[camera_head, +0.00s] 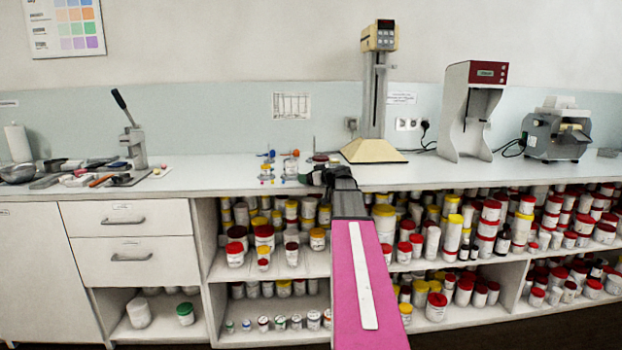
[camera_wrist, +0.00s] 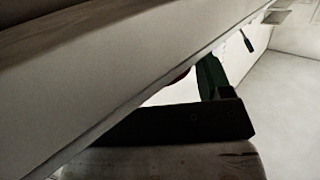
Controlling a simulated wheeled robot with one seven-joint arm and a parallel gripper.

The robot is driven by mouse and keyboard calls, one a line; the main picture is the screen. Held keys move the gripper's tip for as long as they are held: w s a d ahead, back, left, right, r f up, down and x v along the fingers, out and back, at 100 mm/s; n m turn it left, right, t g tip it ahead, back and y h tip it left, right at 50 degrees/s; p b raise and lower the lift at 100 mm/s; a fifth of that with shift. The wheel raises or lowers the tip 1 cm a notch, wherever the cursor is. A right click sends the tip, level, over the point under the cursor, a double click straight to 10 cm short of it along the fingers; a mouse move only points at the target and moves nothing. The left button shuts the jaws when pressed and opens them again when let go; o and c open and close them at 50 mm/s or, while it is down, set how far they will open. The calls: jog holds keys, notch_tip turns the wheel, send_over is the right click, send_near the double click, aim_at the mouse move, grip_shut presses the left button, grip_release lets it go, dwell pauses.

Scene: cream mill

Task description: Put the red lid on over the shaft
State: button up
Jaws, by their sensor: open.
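My gripper (camera_head: 316,177) is low at the back of the white counter, just left of the beige-based stand machine (camera_head: 376,150). It is open; in the wrist view one green finger (camera_wrist: 209,76) shows, and a pale counter edge covers much of the picture. A small dark reddish disc (camera_head: 320,158) sits just behind my gripper and may be the red lid, but it is too small to be sure. A sliver of red (camera_wrist: 180,77) shows beside the green finger. I cannot make out a separate shaft; my gripper may hide it.
Small glass and coloured items (camera_head: 290,165) stand left of my gripper. A white machine with a red top (camera_head: 474,110) and a grey machine (camera_head: 556,130) stand right. A lever press (camera_head: 134,140) and tools are at left. Shelves below hold many jars.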

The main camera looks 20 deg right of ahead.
jog(key=c, duration=0.6)
jog(key=shift+o, duration=0.2)
jog(key=shift+r, duration=0.15)
jog(key=shift+r, duration=1.1)
jog(key=shift+s, duration=0.1)
